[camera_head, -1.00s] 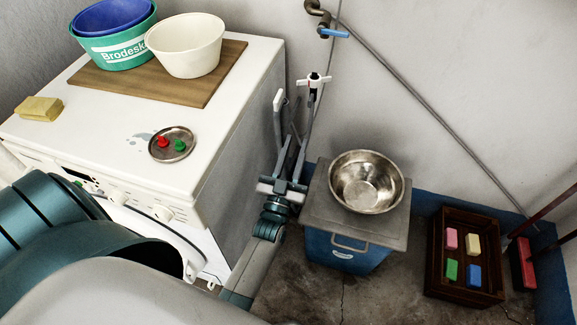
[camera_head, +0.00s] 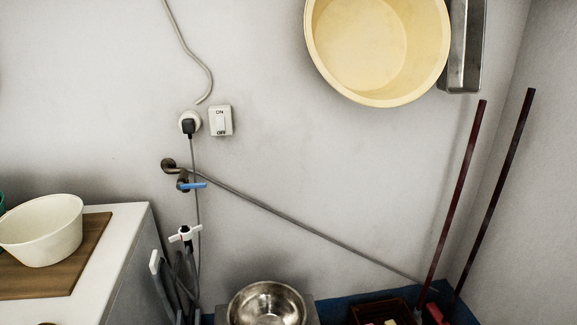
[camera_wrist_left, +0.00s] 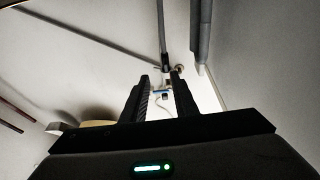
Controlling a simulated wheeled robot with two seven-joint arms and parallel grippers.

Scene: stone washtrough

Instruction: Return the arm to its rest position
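The wall, pipes and a small blue-handled valve show beyond the fingertips. My right gripper is not in view.
A white washing machine (camera_head: 128,232) with a board (camera_head: 88,250) and a cream bowl (camera_head: 42,232) stands left. A metal bowl (camera_head: 266,303) is at bottom centre. A yellow basin (camera_head: 375,45) hangs on the wall. Two dark red poles (camera_head: 455,200) lean at right.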

